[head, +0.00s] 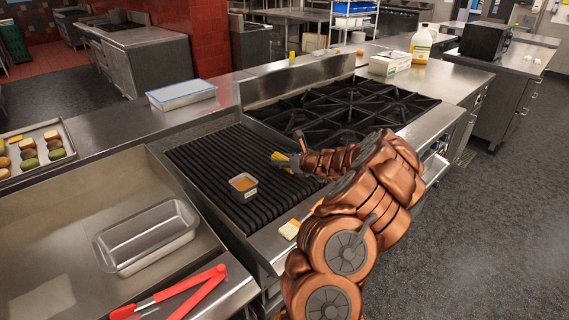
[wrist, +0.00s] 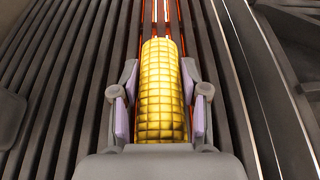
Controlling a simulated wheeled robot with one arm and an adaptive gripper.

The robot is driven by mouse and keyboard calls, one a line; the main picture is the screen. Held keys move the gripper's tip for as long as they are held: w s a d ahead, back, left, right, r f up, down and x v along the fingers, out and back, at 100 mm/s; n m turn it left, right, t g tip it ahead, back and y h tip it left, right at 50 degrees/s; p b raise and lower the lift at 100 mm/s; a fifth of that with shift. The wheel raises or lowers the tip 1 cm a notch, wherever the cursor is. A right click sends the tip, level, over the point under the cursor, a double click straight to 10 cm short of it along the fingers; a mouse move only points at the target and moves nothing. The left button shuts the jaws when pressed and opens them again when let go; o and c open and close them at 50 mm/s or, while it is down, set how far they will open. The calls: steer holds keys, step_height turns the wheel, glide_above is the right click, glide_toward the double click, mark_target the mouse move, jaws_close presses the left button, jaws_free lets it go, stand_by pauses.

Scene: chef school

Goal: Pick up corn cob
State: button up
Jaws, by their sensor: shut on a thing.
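The yellow corn cob (wrist: 161,95) lies lengthwise between the two fingers of my gripper (wrist: 160,112) in the wrist view, over the dark grill bars. The finger pads press on both its sides. In the head view, my gripper (head: 288,163) is over the right part of the grill (head: 195,153), beside the stove. There the corn cob (head: 280,157) shows as a small yellow piece at the fingertips. Its near end is hidden by the gripper body in the wrist view. I cannot tell whether it touches the bars.
A small metal container with orange contents (head: 243,184) stands on the grill, left of my gripper. Stove grates (head: 345,108) lie to the right. A loaf pan (head: 148,237) and red tongs (head: 190,292) lie at the left front. A pale block (head: 290,229) is on the front ledge.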

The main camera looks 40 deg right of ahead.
mark_target(284, 157)
steer(key=shift+r+b, duration=0.4)
steer(key=shift+r, duration=1.15)
steer(key=shift+s+r, duration=0.2)
steer(key=shift+s, duration=0.05)
steer(key=s+a+b, duration=0.1)
steer(key=s, duration=0.6)
steer(key=s+a+r+b, duration=0.1)
steer(key=s+a+b, duration=0.1)
steer(key=s, duration=0.6)
steer(key=shift+a+r, duration=0.25)
steer(key=shift+a, duration=0.05)
